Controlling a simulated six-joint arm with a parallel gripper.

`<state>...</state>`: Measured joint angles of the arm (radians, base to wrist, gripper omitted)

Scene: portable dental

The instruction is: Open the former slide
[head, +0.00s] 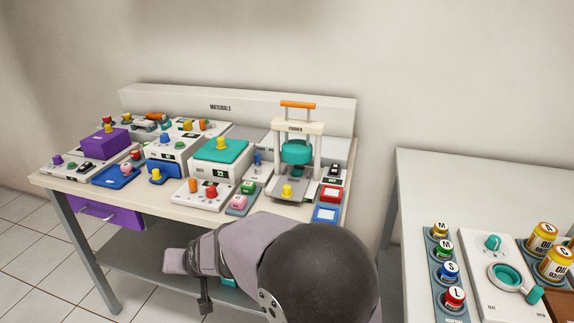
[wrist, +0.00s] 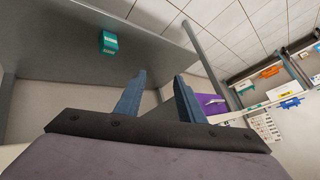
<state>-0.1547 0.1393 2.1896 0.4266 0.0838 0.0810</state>
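The former (head: 297,127) is a white frame at the right end of the bench, with an orange top handle and a teal block hanging between its posts. A grey plate with a yellow knob (head: 287,190) sits at its base; this looks like the slide, but I cannot tell how far out it is. My gripper (wrist: 158,88) shows two blue-grey fingers apart with nothing between them in the wrist view. It is below and in front of the bench top, away from the former. The former is not visible in the wrist view.
The bench (head: 160,200) is crowded with devices, including a teal-topped box (head: 220,150) left of the former. Red and blue trays (head: 326,214) lie at its front right corner. A teal box (wrist: 108,42) is on the lower shelf. A second table (head: 470,180) stands at right.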

